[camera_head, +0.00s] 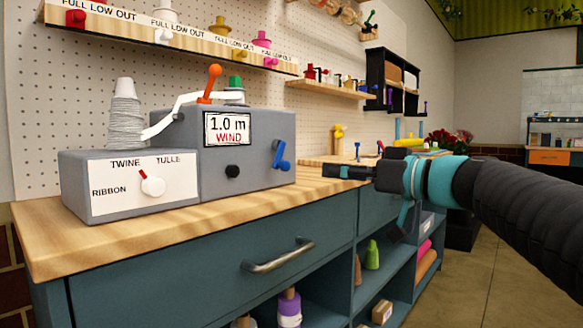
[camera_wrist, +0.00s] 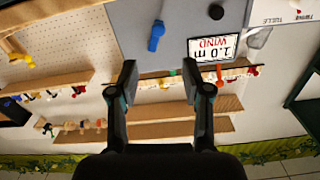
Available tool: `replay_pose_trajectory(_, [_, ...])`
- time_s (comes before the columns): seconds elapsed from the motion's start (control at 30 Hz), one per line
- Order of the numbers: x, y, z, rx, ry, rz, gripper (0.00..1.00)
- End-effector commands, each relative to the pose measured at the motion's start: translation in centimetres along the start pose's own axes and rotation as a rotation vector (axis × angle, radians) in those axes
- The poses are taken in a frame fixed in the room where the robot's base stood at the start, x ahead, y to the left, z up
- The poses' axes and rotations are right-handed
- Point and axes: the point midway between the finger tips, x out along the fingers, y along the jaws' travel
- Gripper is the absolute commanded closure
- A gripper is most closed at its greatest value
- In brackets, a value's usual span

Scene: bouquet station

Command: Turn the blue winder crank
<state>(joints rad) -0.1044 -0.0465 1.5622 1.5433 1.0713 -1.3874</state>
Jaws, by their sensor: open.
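The blue winder crank (camera_head: 280,157) is on the right end of the front of the grey winder box (camera_head: 215,165). In the wrist view the blue crank (camera_wrist: 156,36) hangs on the grey face, seen upside down, beyond and above the gap between my fingers. My gripper (camera_head: 345,172) is open and empty to the right of the crank, apart from it. In the wrist view both fingers of my gripper (camera_wrist: 166,75) stand spread with nothing between them. A sign reading "1.0 m WIND" (camera_head: 227,128) is on the box, with a black knob (camera_head: 232,171) below it.
A selector box (camera_head: 130,185) with a red-tipped white pointer (camera_head: 153,186) and a white spool (camera_head: 124,115) stand left of the winder. An orange-knobbed lever (camera_head: 211,84) rises behind. The wooden counter (camera_head: 190,226) is bare in front. A drawer handle (camera_head: 277,255) sticks out below.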

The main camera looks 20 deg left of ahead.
Motion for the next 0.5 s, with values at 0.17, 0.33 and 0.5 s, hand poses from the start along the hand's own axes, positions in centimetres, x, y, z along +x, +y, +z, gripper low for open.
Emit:
replay_pose_trajectory(0.17, [2.4,-0.1,0.0,0.002,-0.002,-0.004,0.51])
replay_pose_trajectory(0.33, [5.6,-0.2,0.0,0.003,-0.003,-0.005,0.51])
replay_pose_trajectory(0.5, [8.9,-0.2,0.1,0.004,-0.004,-0.005,0.51])
